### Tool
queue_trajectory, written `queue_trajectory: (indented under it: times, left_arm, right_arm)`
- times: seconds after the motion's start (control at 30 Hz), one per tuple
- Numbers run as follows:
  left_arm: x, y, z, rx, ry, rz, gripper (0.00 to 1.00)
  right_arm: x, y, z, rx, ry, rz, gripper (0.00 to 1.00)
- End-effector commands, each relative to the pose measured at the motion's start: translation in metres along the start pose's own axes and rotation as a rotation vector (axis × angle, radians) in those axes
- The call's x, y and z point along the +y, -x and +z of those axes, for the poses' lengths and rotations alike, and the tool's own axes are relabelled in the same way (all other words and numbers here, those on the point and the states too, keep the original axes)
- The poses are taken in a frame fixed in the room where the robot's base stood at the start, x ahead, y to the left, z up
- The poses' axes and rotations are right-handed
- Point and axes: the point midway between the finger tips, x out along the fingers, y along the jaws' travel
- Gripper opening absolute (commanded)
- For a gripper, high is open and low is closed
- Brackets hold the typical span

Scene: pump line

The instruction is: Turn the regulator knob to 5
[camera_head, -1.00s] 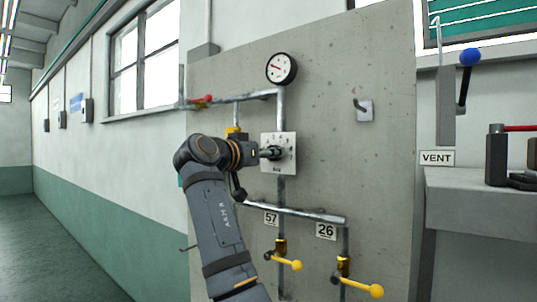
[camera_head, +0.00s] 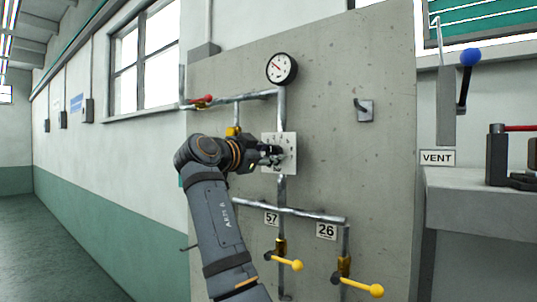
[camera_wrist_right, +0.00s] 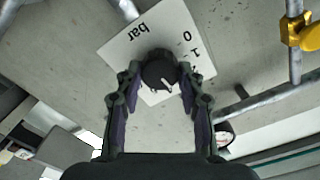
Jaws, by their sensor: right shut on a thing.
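The regulator knob (camera_wrist_right: 160,72) is round and black with a white pointer line, set on a white dial plate (camera_wrist_right: 147,37) marked "bar". In the right wrist view the plate appears upside down, with 0 and 1 readable; the higher numbers are mostly hidden by the fingers. The pointer line slants down and right there. My right gripper (camera_wrist_right: 160,78) is shut on the knob, one finger on each side. In the head view my right gripper (camera_head: 272,155) reaches the dial plate (camera_head: 290,148) from the left. My left gripper is out of view.
A round gauge (camera_head: 281,68) with a red needle sits above the plate on the pipe. Two yellow-handled valves (camera_head: 290,264) (camera_head: 362,286) stick out below, by labels 57 and 26. A hook (camera_head: 364,108) and a blue-knobbed vent lever (camera_head: 468,60) are to the right.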

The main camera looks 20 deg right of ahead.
Motion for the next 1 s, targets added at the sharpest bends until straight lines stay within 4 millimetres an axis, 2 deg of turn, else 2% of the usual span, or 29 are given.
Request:
queue_trajectory:
  times: [0.6,1.0]
  left_arm:
    - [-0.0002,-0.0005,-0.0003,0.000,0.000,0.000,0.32]
    - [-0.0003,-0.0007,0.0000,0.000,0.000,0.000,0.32]
  right_arm:
    - [0.0003,-0.0002,-0.0002,0.000,-0.571,-0.001,0.07]
    - [0.0002,-0.0001,-0.0003,0.000,-0.821,-0.002,0.07]
